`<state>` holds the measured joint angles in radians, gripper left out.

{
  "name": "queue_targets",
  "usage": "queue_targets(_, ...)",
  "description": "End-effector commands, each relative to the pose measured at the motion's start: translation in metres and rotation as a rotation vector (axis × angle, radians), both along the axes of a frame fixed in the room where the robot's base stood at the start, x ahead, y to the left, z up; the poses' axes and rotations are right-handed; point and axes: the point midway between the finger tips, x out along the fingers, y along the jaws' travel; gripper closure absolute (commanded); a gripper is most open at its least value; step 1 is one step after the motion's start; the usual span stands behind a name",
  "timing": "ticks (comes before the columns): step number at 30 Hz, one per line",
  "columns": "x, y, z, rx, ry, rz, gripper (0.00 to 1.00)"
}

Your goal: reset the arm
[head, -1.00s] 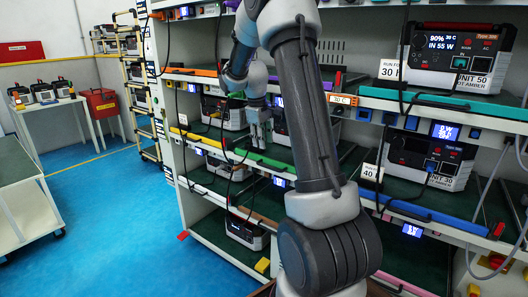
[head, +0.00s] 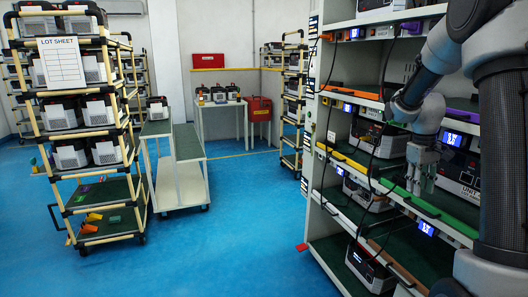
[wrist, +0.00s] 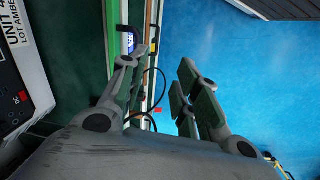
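My gripper (head: 422,172) hangs at the front of the rack, beside the middle shelves, with my arm coming in from the right edge of the head view. In the wrist view my gripper (wrist: 163,68) has its two fingers spread, with a clear gap between them and nothing held. Behind the gap are blue floor and the rack's shelf edge with a dark cable looping past it. No finger clearly touches the rack.
The rack (head: 312,140) holds several power units (head: 376,136) and hanging cables. Blue floor (head: 240,240) is open to the left. A grey bench (head: 160,128) and a shelf cart (head: 110,225) stand there; a table (head: 219,106) stands at the back.

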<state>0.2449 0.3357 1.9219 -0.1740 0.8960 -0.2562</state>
Motion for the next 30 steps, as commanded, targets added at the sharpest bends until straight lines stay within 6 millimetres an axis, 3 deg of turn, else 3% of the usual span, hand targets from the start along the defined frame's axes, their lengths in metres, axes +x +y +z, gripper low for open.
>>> queue_targets(3,-0.046,0.025,0.019,0.026,-0.005,-0.087,0.68)
queue_targets(12,-0.150,0.087,0.066,0.076,-0.085,-0.199,0.68)
queue_targets(18,-0.212,0.119,0.083,0.111,-0.180,-0.206,0.68)
queue_targets(24,-0.252,0.139,0.095,0.138,-0.298,-0.157,0.68)
queue_targets(30,-0.261,0.147,0.113,0.148,-0.402,-0.114,0.68)
